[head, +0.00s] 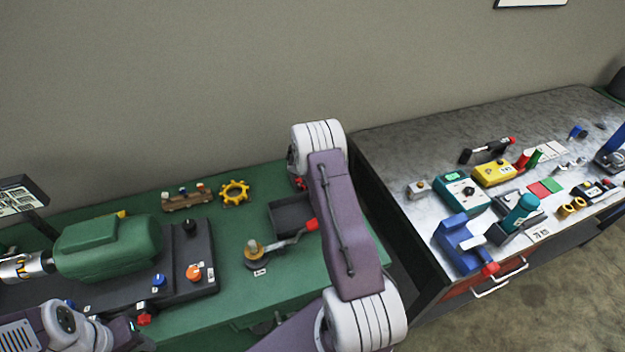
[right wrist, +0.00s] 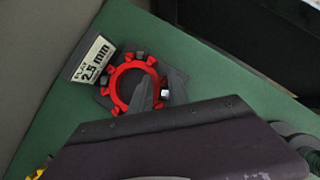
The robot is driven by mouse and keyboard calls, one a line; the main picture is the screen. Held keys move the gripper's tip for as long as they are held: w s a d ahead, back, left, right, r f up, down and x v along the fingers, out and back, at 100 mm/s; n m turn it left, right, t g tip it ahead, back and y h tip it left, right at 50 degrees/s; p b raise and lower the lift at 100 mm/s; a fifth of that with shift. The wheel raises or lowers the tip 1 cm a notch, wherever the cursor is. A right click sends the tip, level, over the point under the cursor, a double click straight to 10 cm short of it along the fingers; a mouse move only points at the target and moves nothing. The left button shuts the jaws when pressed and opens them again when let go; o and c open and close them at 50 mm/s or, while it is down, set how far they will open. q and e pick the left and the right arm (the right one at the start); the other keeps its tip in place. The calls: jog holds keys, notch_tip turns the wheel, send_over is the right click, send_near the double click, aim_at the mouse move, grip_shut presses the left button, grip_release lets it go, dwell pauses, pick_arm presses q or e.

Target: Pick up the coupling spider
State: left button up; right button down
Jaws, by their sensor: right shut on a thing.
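The coupling spider (right wrist: 121,76) is a red ring with lobes, seen in the right wrist view beside a small sign reading "PLAY 2.5 mm". My right gripper (right wrist: 160,88) is shut on the near right side of its rim, with dark fingers. The far part of the ring shows dark grey pieces between its lobes. In the head view, my right arm hides most of this spot; only a bit of red (head: 300,183) shows beside the arm. My left arm enters at the lower left of the head view, but its fingers are not visible.
A green motor (head: 108,248) on a dark base stands left on the green bench. A yellow gear-like ring (head: 235,193), a wooden block (head: 187,201), a dark tray (head: 290,214) and a lever tool (head: 270,248) lie nearby. The grey bench (head: 400,150) at right is crowded.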

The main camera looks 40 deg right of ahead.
jog(key=shift+r, duration=0.55)
notch_tip(320, 180, up, 3)
jog(key=shift+r+p, duration=0.1)
jog(key=shift+p, duration=0.5)
jog(key=s+d+r, duration=0.1)
jog(key=s+r, duration=0.2)
jog(key=s, duration=0.2)
jog(key=s+d+r+b, duration=0.1)
jog(key=s+d+r, duration=0.1)
jog(key=s, duration=0.4)
jog(key=shift+s+d+r, duration=0.15)
jog(key=shift+r, duration=0.7)
